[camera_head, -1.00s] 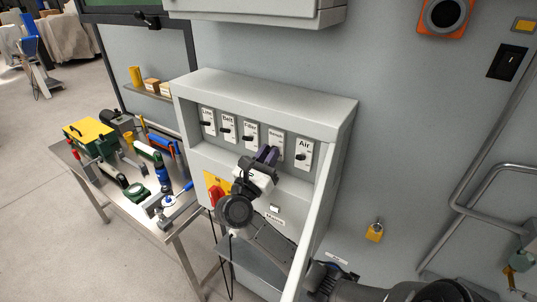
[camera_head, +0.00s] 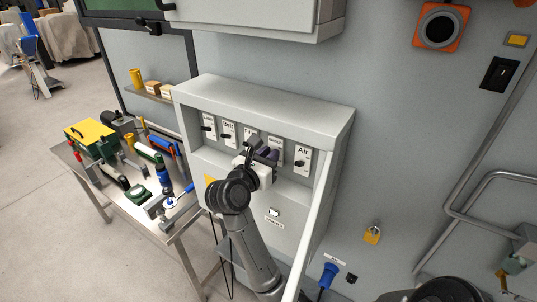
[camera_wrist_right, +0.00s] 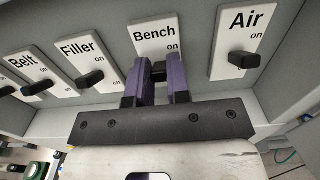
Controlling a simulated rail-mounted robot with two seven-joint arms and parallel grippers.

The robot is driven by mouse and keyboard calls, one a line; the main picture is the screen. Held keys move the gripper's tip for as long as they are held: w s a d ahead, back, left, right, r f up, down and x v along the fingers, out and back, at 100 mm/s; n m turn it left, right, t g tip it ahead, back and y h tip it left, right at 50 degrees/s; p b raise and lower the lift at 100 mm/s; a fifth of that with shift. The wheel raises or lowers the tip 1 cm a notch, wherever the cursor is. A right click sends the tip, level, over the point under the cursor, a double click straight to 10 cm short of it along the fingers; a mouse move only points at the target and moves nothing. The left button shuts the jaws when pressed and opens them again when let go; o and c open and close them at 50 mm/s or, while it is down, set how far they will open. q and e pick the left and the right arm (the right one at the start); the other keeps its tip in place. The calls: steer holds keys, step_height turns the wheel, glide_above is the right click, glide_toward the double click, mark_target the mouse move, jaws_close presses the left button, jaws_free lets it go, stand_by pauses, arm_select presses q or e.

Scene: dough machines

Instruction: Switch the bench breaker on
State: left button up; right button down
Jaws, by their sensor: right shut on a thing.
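The bench breaker's white plate, marked Bench (camera_wrist_right: 155,32) and "on", is in the upper middle of the right wrist view. Its dark lever (camera_wrist_right: 159,70) stands between the two purple fingers of my right gripper (camera_wrist_right: 160,85), which is shut on it. In the head view my right gripper (camera_head: 264,154) is in the open grey breaker box (camera_head: 260,92), partly hiding the Bench plate (camera_head: 279,149). How far the lever is tilted is hard to see. My left gripper is not in view.
The Air breaker (camera_wrist_right: 240,57) is right of Bench; the Filler breaker (camera_wrist_right: 89,77) and Belt breaker (camera_wrist_right: 38,86) are left. The box's open door (camera_head: 318,225) stands close on the right of my arm. A metal table (camera_head: 178,228) with tools is at left.

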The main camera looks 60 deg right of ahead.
steer(key=shift+r+y, duration=0.25)
steer(key=shift+y, duration=0.25)
steer(key=c, duration=1.1)
jaws_free()
steer(key=shift+a+f, duration=0.1)
steer(key=shift+a, duration=0.25)
steer(key=a+b, duration=0.1)
steer(key=a, duration=0.3)
steer(key=a+r+b, duration=0.1)
steer(key=a, duration=0.3)
steer(key=a+b, duration=0.1)
steer(key=a, duration=0.4)
steer(key=shift+w+r, duration=0.35)
steer(key=shift+d, duration=0.1)
